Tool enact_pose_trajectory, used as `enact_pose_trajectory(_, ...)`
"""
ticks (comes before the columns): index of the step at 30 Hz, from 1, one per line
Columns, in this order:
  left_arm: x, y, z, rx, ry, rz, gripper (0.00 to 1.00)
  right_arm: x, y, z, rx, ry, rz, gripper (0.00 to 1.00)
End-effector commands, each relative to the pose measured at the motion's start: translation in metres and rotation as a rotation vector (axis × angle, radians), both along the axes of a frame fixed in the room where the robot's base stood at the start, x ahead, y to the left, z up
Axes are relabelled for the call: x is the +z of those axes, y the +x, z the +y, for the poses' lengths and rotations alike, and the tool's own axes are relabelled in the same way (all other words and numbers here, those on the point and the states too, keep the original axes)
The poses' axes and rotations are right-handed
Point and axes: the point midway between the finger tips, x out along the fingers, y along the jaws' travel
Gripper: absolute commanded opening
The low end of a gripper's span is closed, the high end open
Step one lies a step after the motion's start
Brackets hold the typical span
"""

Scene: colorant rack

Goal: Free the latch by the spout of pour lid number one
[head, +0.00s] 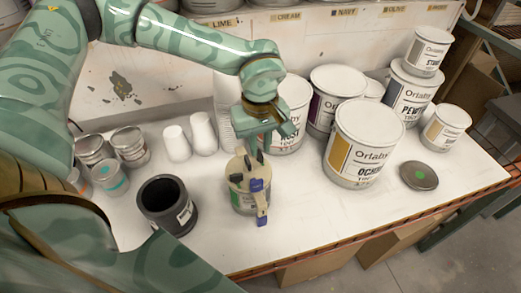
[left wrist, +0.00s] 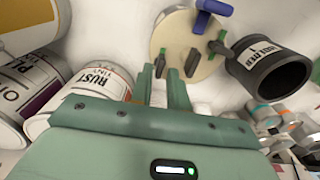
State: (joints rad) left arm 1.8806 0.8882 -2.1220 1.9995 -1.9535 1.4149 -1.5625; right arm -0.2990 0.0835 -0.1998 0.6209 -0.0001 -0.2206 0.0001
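The pour lid (head: 243,171) is a round beige lid on a can (head: 243,203) on the white table. One green piece (left wrist: 161,59) is at the rim by my fingertips. I see no number on the lid. My left gripper (head: 258,150) is just above the lid's rim. In the left wrist view its fingers are apart; I cannot tell whether they touch the green piece. My right gripper is out of view.
A dark open pot (head: 168,203) stands left of the can. Large paint cans (head: 362,145) crowd the right and back. A loose lid (head: 419,176) lies at right. The front table strip is clear.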

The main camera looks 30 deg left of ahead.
Motion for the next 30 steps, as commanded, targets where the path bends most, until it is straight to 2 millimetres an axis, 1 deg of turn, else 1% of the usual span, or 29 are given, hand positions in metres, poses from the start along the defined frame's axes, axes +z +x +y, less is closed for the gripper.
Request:
enact_pose_trajectory(1,-0.008,0.000,0.000,0.000,0.000,0.002,0.17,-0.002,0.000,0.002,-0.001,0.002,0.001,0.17)
enact_pose_trajectory(6,-0.020,0.000,0.000,0.000,0.000,0.000,0.17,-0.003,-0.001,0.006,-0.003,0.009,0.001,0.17)
enact_pose_trajectory(14,-0.021,0.000,0.000,0.001,-0.001,-0.001,0.17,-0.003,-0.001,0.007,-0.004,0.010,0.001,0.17)
enact_pose_trajectory(15,-0.021,0.000,0.000,0.001,-0.001,-0.001,0.12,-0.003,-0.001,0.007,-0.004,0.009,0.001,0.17)
enact_pose_trajectory(16,-0.021,0.000,0.000,0.000,-0.001,-0.001,0.03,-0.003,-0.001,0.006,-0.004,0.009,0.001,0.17)
enact_pose_trajectory(17,-0.021,0.000,0.000,0.000,-0.001,-0.001,0.00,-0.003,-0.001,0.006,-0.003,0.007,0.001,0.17)
enact_pose_trajectory(25,-0.021,0.000,0.000,0.008,-0.001,-0.001,0.00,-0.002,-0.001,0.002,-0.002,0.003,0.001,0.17)
enact_pose_trajectory(30,-0.020,0.000,0.000,0.050,-0.001,-0.001,0.00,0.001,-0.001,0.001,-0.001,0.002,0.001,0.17)
